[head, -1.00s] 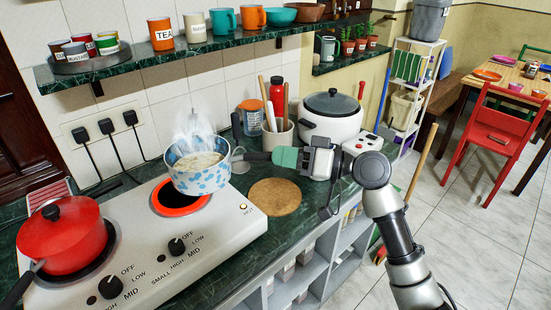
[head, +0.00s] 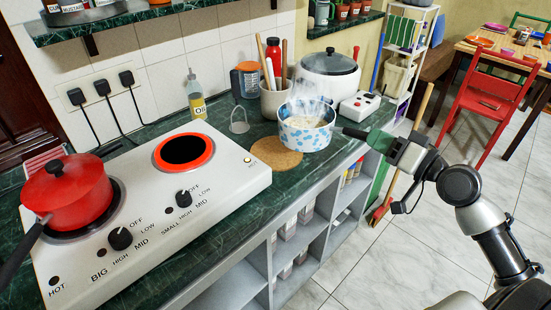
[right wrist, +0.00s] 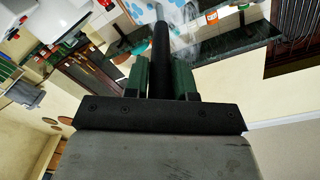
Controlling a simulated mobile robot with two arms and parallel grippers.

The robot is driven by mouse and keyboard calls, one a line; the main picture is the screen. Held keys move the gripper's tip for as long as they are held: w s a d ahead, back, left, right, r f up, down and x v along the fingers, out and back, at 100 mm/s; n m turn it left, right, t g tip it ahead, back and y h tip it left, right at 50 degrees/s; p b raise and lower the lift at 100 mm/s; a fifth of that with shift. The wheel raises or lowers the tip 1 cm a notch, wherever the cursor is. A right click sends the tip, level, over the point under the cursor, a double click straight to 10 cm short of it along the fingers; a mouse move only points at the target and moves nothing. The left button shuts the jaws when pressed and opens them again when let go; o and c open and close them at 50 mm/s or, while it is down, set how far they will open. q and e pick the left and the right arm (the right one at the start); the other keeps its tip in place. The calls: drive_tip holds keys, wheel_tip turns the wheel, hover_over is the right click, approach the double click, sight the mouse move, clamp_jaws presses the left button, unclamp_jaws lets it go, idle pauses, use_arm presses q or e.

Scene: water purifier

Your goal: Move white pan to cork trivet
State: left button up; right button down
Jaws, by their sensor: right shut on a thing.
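The white pan (head: 306,135) with blue spots holds steaming food. It shows upright at the right of the cork trivet (head: 272,155), covering part of it in the head view. I cannot tell whether the pan touches the trivet or hangs just above it. My right gripper (head: 378,140) is shut on the pan's dark handle (head: 352,132), to the right of the pan. In the right wrist view the handle (right wrist: 160,58) runs between the green fingers, and a bit of the spotted pan shows at the top. My left gripper is not in view.
The stove (head: 225,178) has a bare glowing burner (head: 184,150) and a red pot (head: 66,195) at left. Behind the pan stand a white cooker (head: 328,80) and a utensil holder (head: 277,98). The counter's front edge is close to the trivet.

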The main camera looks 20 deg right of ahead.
sight(327, 144)
drive_tip(key=shift+s+d+r, duration=0.1)
drive_tip(key=shift+s+d, duration=0.2)
drive_tip(key=shift+s, duration=0.3)
drive_tip(key=shift+w+h, duration=0.15)
drive_tip(key=shift+h, duration=0.25)
drive_tip(key=w+a+f, duration=0.1)
drive_tip(key=w+f, duration=0.1)
drive_tip(key=w, duration=0.1)
drive_tip(key=w+a+f+p, duration=0.1)
drive_tip(key=w+a+f, duration=0.1)
drive_tip(key=w, duration=0.1)
drive_tip(key=w+a+f, duration=0.2)
drive_tip(key=w, duration=0.1)
drive_tip(key=shift+w+a+f+p, duration=0.1)
drive_tip(key=shift+w+f+p, duration=0.2)
drive_tip(key=shift+w+f, duration=0.05)
drive_tip(key=shift+w+f+m, duration=0.1)
drive_tip(key=shift+f+m, duration=0.2)
wheel_tip(327, 144, down, 4)
drive_tip(key=shift+r+b, duration=0.15)
drive_tip(key=shift+b, duration=0.65)
drive_tip(key=c, duration=0.9)
unclamp_jaws()
drive_tip(key=shift+c, duration=0.2)
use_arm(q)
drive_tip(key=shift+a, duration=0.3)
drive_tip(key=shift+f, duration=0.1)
